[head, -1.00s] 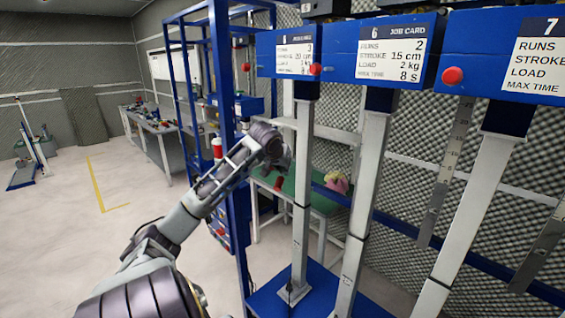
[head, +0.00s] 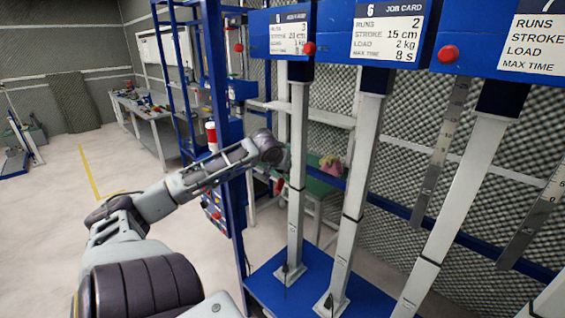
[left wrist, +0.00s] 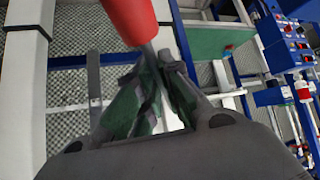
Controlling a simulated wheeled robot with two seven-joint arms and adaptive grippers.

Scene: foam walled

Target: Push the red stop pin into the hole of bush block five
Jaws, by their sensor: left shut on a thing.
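My left gripper (left wrist: 158,95) is shut on the red stop pin (left wrist: 130,20) in the left wrist view. The pin's red head stands above the fingers, and its grey shaft runs down between the green finger pads. In the head view the left arm reaches toward the left-hand post; the gripper is mostly hidden, with a small red bit (head: 279,186) just below the wrist. Blue blocks with job cards sit on top of grey posts. The left block (head: 262,45) has a number too blurred to read surely; the middle block (head: 335,45) reads 6. My right gripper is out of view.
Red knobs show on the blocks, one at the left block's right end (head: 309,48) and one at the right block (head: 448,53). A blue rack (head: 215,90) stands left of the posts. A green-topped table (head: 318,182) is behind them.

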